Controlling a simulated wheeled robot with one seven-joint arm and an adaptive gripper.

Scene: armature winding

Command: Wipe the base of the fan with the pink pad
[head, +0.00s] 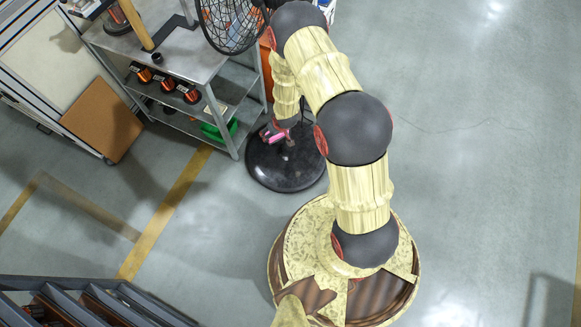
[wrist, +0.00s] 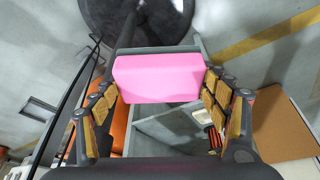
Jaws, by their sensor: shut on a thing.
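The pink pad (wrist: 157,78) is clamped between the two fingers of my gripper (wrist: 158,90) in the wrist view. The pad also shows as a small pink patch in the head view (head: 274,136), with my gripper (head: 283,141) mostly hidden by its small size and my arm. The fan's round black base (head: 285,172) lies on the floor, partly covered by my arm. In the wrist view the base (wrist: 105,15) is at the top, beyond the pad. I cannot tell whether the pad touches it. The fan's wire cage (head: 230,22) stands above, at the top.
A grey metal shelf table (head: 180,50) with copper spools (head: 165,84) and a green bin (head: 218,130) stands left of the fan. A brown board (head: 102,118) leans further left. A dark rack (head: 90,300) is at bottom left. The floor on the right is clear.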

